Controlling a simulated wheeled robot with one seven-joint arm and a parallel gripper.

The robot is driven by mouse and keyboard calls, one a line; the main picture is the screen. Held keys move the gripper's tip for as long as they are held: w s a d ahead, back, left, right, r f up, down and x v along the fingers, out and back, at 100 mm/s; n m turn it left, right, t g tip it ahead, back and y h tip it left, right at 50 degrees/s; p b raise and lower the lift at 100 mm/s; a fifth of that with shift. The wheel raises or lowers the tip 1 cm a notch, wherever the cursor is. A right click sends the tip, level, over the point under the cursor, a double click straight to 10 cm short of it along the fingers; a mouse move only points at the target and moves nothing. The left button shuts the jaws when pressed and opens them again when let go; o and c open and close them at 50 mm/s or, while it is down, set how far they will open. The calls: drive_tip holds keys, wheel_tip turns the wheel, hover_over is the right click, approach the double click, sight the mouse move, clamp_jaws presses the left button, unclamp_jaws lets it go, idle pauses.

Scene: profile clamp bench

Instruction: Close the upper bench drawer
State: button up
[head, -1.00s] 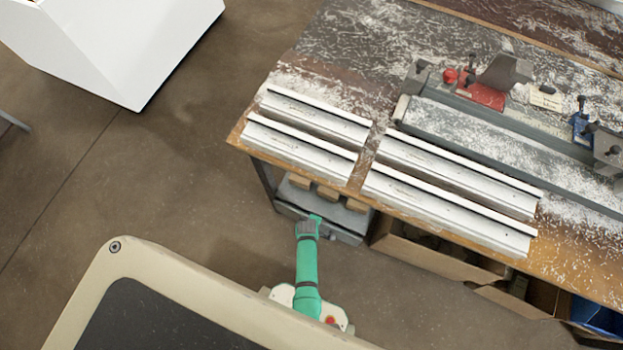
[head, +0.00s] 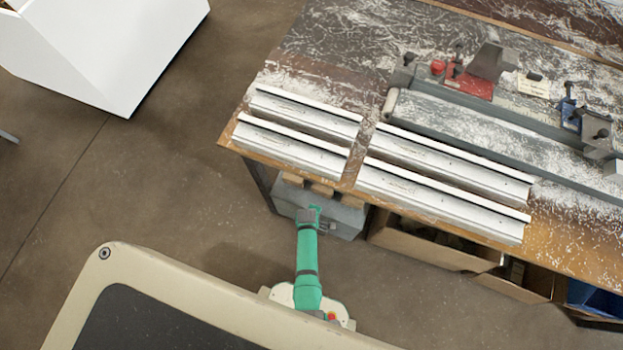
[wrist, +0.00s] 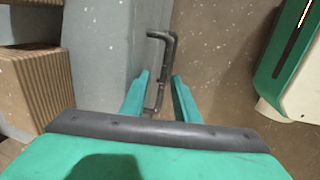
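The upper bench drawer (head: 345,219) is a grey drawer under the bench's front left corner. It stands partly out from below the bench top, with wooden blocks (head: 322,188) showing inside. In the wrist view the grey drawer front (wrist: 112,65) fills the left middle, with a dark bar handle (wrist: 171,50) on it. My gripper (head: 314,209) is at the drawer front in the head view. In the wrist view its two green fingers (wrist: 161,78) are apart, one on each side of the handle's lower part. I cannot tell whether they touch it.
The wooden bench (head: 362,160) carries several white metal profiles (head: 290,147) and a clamp fixture, with shavings scattered about. Open cardboard boxes (head: 430,243) stand under the bench, right of the drawer. A white cabinet (head: 110,50) stands at upper left. The floor left of the drawer is clear.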

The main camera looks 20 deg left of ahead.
wheel_tip(320, 180, up, 10)
drive_tip(key=s, duration=0.2)
idle(0.3)
idle(0.4)
